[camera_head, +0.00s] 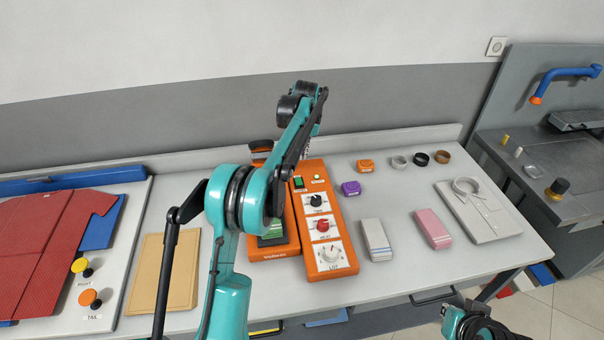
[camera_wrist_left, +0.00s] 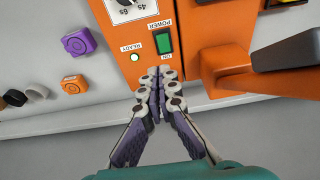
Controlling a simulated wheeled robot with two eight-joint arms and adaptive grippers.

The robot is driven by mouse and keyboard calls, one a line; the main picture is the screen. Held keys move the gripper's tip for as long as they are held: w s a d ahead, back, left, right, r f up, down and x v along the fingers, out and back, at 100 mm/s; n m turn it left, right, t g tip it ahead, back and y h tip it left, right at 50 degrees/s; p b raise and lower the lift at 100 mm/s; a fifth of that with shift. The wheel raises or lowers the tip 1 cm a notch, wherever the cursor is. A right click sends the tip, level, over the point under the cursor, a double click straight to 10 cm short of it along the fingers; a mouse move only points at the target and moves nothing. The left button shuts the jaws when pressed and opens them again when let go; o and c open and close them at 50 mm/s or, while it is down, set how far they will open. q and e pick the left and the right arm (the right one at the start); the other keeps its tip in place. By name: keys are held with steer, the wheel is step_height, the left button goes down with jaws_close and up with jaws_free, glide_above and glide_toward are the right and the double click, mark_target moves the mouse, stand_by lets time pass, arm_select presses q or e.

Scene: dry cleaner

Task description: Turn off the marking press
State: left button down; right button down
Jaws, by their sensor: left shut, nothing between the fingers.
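The orange marking press (camera_head: 347,262) stands on the light grey table, with a panel of three dials. The left wrist view shows the switch (camera_wrist_left: 163,42) lit green beside the word ON, and the ready lamp (camera_wrist_left: 135,57) glowing. My left gripper (camera_wrist_left: 153,73) is shut and empty, its tips close to the panel edge just short of the switch. In the head view, my left arm partly hides the press. My right gripper does not show clearly.
A grey wall stands behind.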

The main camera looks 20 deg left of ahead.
mark_target(302, 184)
arm_select(q)
steer(key=b+x, duration=0.1)
steer(key=x, duration=0.3)
steer(key=b+x, duration=0.1)
steer(key=x, duration=0.3)
steer(key=s+b+x, duration=0.1)
steer(key=x, duration=0.3)
steer(key=shift+d+f, duration=0.25)
steer(key=shift+f, duration=0.65)
steer(key=shift+s+d+f+t+y+b, duration=0.2)
steer(key=shift+f+t+b, duration=0.15)
steer(key=shift+f+b, duration=0.15)
steer(key=shift+s+d+f+t+y+b, duration=0.1)
steer(key=shift+s+f+t+y+b, duration=0.1)
steer(key=shift+f+t+b, duration=0.3)
steer(key=shift+a+r, duration=0.1)
steer(key=shift+r, duration=0.35)
steer(key=shift+w, duration=0.1)
steer(key=shift+r+p, duration=0.6)
steer(key=shift+r, duration=0.15)
